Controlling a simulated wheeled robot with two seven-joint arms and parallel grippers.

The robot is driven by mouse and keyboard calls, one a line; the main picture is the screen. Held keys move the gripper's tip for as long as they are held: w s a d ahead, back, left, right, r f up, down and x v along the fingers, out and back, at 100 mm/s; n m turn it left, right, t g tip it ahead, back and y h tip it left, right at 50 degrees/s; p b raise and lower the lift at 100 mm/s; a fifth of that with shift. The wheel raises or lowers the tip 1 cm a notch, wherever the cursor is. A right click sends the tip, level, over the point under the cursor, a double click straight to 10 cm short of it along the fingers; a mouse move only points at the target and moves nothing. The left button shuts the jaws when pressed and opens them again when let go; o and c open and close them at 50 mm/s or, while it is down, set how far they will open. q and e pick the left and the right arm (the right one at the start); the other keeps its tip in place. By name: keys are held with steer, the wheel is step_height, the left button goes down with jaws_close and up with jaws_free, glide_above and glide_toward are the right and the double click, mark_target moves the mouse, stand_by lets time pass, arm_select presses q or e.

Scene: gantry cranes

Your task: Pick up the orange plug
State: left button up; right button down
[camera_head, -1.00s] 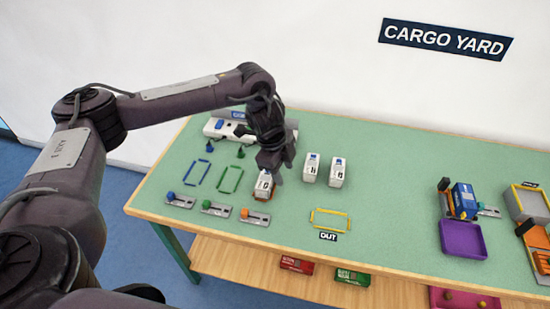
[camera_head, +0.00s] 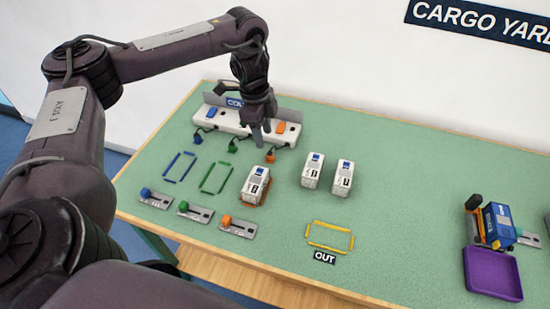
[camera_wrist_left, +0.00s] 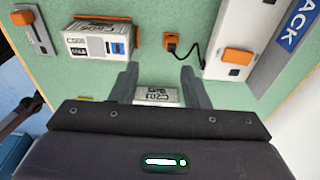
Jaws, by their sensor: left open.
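The orange plug (camera_head: 270,158) lies on the green table in front of the white socket box (camera_head: 238,124). In the left wrist view the orange plug (camera_wrist_left: 170,41) shows near the top, with a black cable running toward the white box (camera_wrist_left: 236,30). My left gripper (camera_head: 262,136) is open and above the table near the orange plug, pointing down. In the left wrist view its fingers (camera_wrist_left: 158,76) are apart, with the plug beyond the fingertips and not between them. A white container shows between the fingers in the background. My right gripper is not in view.
A green plug (camera_head: 232,146) and a blue plug (camera_head: 197,139) lie left of the orange one. A white container (camera_head: 255,182) sits in an orange frame in front. Two white containers (camera_head: 328,172) stand to the right. Slider switches (camera_head: 196,211) line the front edge.

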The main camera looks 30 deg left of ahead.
mark_target(269, 152)
arm_select(q)
steer(key=shift+w+f+b, duration=0.25)
steer(key=shift+w+f, duration=0.05)
steer(key=shift+f, duration=0.2)
steer(key=shift+w+f+b, duration=0.2)
steer(key=shift+w+f, duration=0.1)
steer(key=shift+f, duration=0.2)
steer(key=shift+d+f+b, duration=0.1)
steer(key=shift+f+b, duration=0.35)
steer(key=shift+f, duration=0.4)
steer(key=shift+s+f, duration=0.1)
steer(key=shift+f, duration=0.25)
steer(key=f, duration=0.2)
steer(key=w+f, duration=0.1)
steer(key=f, duration=0.1)
steer(key=shift+d+f, duration=0.1)
steer(key=shift+f, duration=0.25)
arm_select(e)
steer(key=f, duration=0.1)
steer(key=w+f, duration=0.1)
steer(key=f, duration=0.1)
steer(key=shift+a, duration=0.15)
arm_select(q)
steer(key=shift+c, duration=0.4)
jaws_close()
